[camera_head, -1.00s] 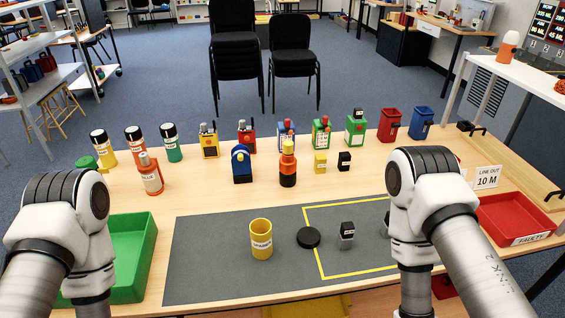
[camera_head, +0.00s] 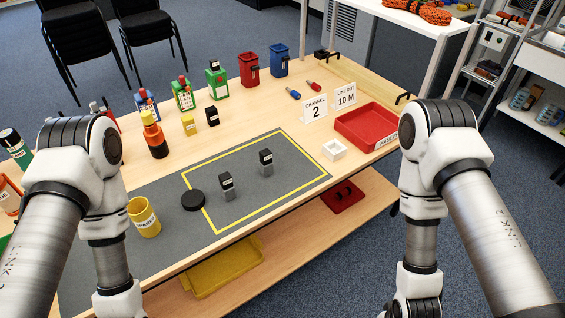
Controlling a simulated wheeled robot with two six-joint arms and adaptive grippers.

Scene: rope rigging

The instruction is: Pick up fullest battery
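Two small grey blocks with black tops and pale labels, which look like batteries, stand upright on the grey mat (camera_head: 165,187). One block (camera_head: 227,187) is near the left part of the yellow outline, the other (camera_head: 266,163) farther back inside it. A small yellow block (camera_head: 189,125) and a small black block (camera_head: 212,117) stand behind the mat. Their labels are too small to read, so I cannot tell which is fullest. Both my arms hang at the sides of the picture.
A black disc (camera_head: 193,200) and a yellow cup (camera_head: 144,217) are on the mat. A white square holder (camera_head: 334,150), a red tray (camera_head: 365,130) and sign cards (camera_head: 315,108) stand to the right. Radios and bins line the back. The outlined area has free room.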

